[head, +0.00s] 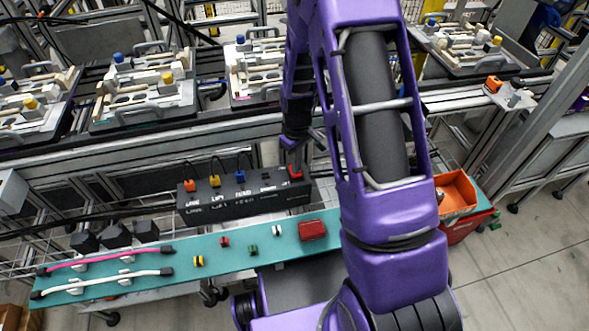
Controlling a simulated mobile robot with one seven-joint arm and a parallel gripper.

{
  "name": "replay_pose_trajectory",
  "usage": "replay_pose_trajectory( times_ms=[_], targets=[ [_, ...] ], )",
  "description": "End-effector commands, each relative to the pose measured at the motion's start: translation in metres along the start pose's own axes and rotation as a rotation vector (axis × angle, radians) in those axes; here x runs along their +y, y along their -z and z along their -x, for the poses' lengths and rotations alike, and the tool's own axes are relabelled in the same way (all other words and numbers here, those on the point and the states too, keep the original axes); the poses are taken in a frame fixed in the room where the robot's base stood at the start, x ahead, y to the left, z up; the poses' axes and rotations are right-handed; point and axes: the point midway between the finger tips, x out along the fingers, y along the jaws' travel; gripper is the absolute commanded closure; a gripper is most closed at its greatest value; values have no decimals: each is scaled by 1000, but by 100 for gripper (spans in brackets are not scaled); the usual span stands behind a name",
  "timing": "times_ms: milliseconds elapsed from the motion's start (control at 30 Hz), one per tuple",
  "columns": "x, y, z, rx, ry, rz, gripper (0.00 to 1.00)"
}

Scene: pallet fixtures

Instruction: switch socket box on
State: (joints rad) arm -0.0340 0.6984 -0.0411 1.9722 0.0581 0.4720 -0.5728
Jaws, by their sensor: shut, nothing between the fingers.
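The socket box (250,203) is a long dark grey box behind the teal board, left of my purple arm. Orange, yellow and blue plugs with cables stand in its left and middle sockets. White lettering runs along its front. A red switch (296,173) sits at the right end of its top. My gripper (294,163) is shut and empty, pointing down right at this red switch. It partly covers the switch, and I cannot tell whether they touch or which way the switch is set.
A teal board (190,262) in front holds a red box (312,230), small coloured parts, black blocks, and pink and white cables. An orange bin (456,193) stands at the right. Fixture pallets (140,90) line the conveyor behind. My arm hides the middle right.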

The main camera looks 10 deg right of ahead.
Motion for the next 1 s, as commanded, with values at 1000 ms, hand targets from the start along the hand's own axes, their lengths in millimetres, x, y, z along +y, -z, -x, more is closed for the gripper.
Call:
replay_pose_trajectory(
  times_ms=[1000],
  targets=[
    [0,0,-13,1,0,0,100]
  ],
)
